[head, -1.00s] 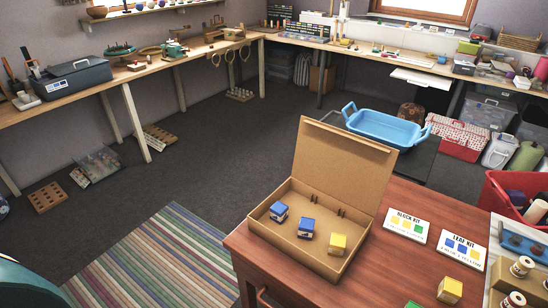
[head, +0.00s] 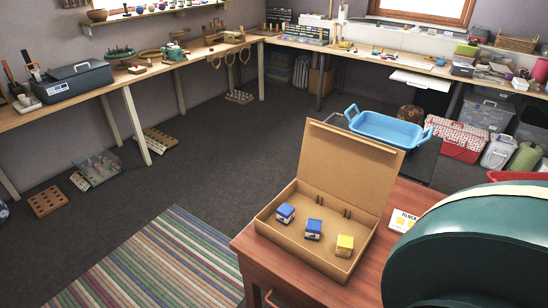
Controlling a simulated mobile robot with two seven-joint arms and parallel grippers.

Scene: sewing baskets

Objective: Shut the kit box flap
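The cardboard kit box (head: 288,240) stands on the red-brown wooden table, near its left corner. Its flap (head: 345,165) is up, leaning slightly back from the rear edge. Inside lie two blue blocks, one on the left (head: 285,213) and one in the middle (head: 313,229), and a yellow block (head: 344,246) on the right. Neither gripper is in view. A large dark green rounded part, probably of my own arm, fills the lower right and hides much of the table.
A kit card (head: 403,220) is partly hidden beside the box. A blue tub (head: 377,128) stands behind the flap. Workbenches line the walls.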

